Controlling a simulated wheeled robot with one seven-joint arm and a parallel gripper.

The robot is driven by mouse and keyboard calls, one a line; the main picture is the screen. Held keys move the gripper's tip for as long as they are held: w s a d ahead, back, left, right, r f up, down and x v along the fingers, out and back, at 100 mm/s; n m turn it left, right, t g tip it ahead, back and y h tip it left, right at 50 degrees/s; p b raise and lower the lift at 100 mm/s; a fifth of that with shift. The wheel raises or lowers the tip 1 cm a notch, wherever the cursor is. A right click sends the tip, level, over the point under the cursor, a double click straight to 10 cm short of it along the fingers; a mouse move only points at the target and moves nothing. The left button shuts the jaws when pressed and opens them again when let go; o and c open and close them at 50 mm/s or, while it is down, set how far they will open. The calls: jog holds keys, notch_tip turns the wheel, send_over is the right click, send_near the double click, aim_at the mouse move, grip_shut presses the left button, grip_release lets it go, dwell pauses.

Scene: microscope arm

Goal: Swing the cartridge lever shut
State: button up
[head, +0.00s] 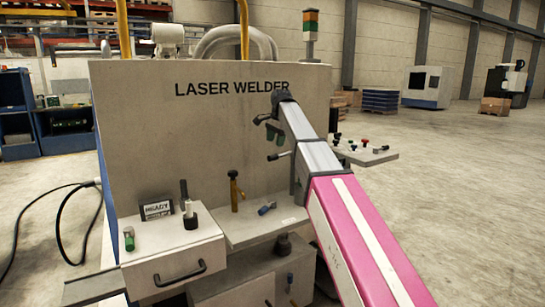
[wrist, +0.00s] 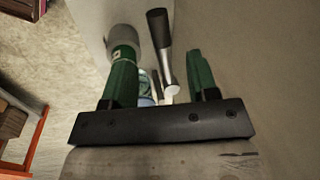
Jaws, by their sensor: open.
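In the wrist view the gripper (wrist: 160,52) is open, one green finger on each side. A lever with a black grip and a bright metal rod (wrist: 158,30) shows in the gap between the fingers, apart from both as far as I can see. In the head view a dark-tipped rod (head: 279,155) sticks out to the left below the gripper; I cannot tell whether it is the same lever. My arm hides what is behind it.
A grey round part (wrist: 122,36) lies behind the left finger in the wrist view. A drawer box (head: 175,250) with knobs and a READY display (head: 156,210) stands at lower left. A small shelf (head: 262,228) holds a brass-coloured handle (head: 235,190). A side tray (head: 370,155) with knobs is at right.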

aim_at(282, 155)
jog(key=f, duration=0.5)
jog(key=w+a+f, duration=0.1)
jog(key=f, duration=0.1)
jog(key=shift+w+f, duration=0.1)
jog(key=shift+f, duration=0.15)
grip_shut()
